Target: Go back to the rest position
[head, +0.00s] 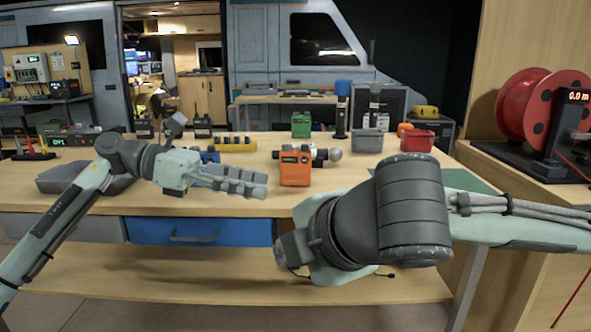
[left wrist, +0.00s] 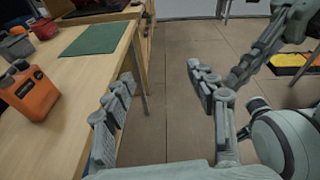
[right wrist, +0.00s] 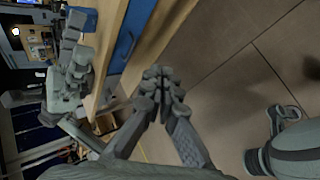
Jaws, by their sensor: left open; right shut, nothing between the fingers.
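My left gripper (head: 235,182) reaches in from the left above the front part of the wooden workbench (head: 240,205), just left of an orange device (head: 295,168). In the left wrist view its fingers (left wrist: 165,95) are spread with nothing between them. My right arm crosses the front right of the head view, and its gripper is hidden there behind its own links. In the right wrist view the right gripper (right wrist: 160,85) has its fingers together and empty, beside the bench's front edge and over the floor.
A grey tray (head: 62,178), a green box (head: 301,124), a grey bin (head: 367,140) and a red bin (head: 416,140) stand on the bench. A blue drawer (head: 200,231) is below its front edge. A red cable reel (head: 545,105) stands at right. The floor in front is open.

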